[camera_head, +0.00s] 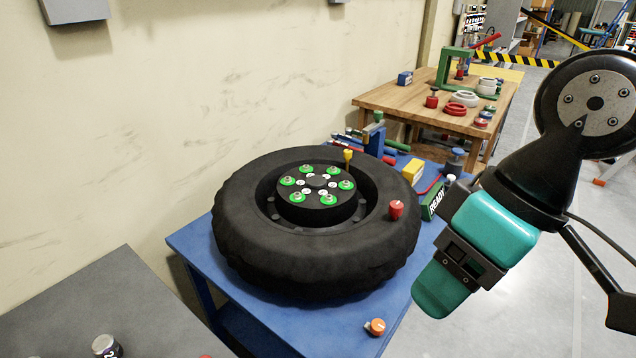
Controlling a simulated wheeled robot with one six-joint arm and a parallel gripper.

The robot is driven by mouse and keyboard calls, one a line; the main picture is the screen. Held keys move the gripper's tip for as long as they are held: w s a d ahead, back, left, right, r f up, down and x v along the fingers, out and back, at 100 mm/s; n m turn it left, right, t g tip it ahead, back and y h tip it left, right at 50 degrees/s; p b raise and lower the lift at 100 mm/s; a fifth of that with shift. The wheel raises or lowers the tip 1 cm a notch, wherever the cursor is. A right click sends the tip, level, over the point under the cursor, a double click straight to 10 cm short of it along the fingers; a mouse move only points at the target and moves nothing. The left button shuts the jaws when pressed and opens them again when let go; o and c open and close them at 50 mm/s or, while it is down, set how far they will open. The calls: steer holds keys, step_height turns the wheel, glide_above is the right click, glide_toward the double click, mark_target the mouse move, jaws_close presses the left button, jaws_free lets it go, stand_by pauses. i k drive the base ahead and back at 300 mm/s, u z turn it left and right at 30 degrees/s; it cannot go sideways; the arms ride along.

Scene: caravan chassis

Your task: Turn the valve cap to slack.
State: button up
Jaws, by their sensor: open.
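A big black tyre (315,265) lies flat on a blue table. Its hub (316,203) carries several studs with green rings. A small yellow cap (348,155) stands upright at the rim's far right edge; it looks like the valve cap, but its marking is too small to read. A red cylinder (396,210) sits on the tyre's right sidewall. My gripper (455,262), with teal fingers, is open and empty. It hangs to the right of the tyre, apart from the yellow cap and the red cylinder.
The blue table (196,244) also holds an orange knob (375,327), a yellow box (412,172) and a green READY sign (434,203). A wooden bench (388,97) with parts stands behind. A grey surface (95,305) is at front left.

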mark_target(347, 153)
steer(key=z, duration=0.5)
steer(key=k, duration=0.65)
steer(key=z, duration=0.9)
steer(key=k, duration=0.6)
steer(key=z, duration=0.55)
steer(key=i, duration=1.7)
steer(key=u, duration=0.95)
steer(key=i, duration=1.05)
steer(key=u, duration=1.55)
steer(key=i, duration=0.55)
steer(key=u, duration=0.4)
